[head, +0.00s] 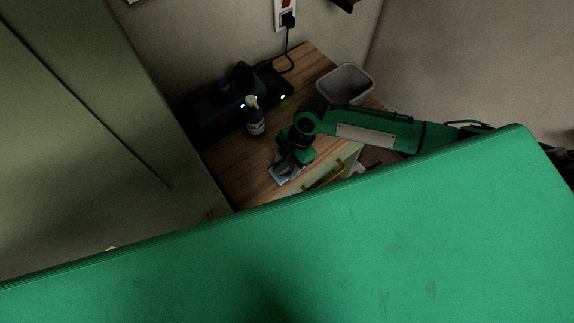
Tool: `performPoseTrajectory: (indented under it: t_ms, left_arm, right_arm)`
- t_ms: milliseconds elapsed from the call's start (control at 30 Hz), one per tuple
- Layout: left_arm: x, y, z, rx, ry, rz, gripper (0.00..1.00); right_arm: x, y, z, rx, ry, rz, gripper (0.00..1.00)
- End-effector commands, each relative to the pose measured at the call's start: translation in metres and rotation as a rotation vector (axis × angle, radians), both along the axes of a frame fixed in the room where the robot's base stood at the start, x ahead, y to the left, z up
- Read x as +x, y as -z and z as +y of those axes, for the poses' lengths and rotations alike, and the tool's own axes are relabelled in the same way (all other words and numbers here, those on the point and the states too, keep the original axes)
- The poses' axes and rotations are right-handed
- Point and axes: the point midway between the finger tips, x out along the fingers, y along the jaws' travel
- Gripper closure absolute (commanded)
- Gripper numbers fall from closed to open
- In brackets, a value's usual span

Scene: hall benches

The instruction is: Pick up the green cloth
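My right arm reaches in from the right over a wooden bench top, and its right gripper (286,168) points down at the front part of the bench. A small pale blue-grey flat thing (284,181) lies on the wood right under the gripper, partly hidden by it. A dark greenish patch shows between the fingers and this flat thing; I cannot tell whether it is the green cloth or part of the gripper. The finger opening is too small and dark to read. My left gripper is not in view.
A spray bottle (255,121) stands left of the gripper, before a dark charging device (218,108) with small lights. A grey bin (345,82) stands at the back right. A black plug and cord (289,22) hang on the wall. A tall green-grey cabinet (95,120) closes off the left.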

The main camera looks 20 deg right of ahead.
Motion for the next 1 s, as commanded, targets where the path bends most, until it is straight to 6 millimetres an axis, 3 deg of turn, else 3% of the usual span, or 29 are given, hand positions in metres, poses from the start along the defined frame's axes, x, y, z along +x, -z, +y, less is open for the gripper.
performPoseTrajectory:
  t_ms: [367, 567, 667, 1000]
  left_arm:
    - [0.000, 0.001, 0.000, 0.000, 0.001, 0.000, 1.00]
    - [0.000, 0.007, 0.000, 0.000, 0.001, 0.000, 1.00]
    - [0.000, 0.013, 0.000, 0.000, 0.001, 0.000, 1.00]
    - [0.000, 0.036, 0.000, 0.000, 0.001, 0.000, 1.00]
  right_arm:
    - [0.000, -0.002, 0.000, 0.000, 0.000, -0.001, 0.66]
    - [0.001, -0.018, 0.000, 0.002, -0.001, -0.003, 0.66]
    - [0.001, -0.035, 0.000, 0.001, -0.002, -0.006, 0.66]
    - [0.002, -0.127, 0.000, 0.003, -0.002, -0.008, 0.66]
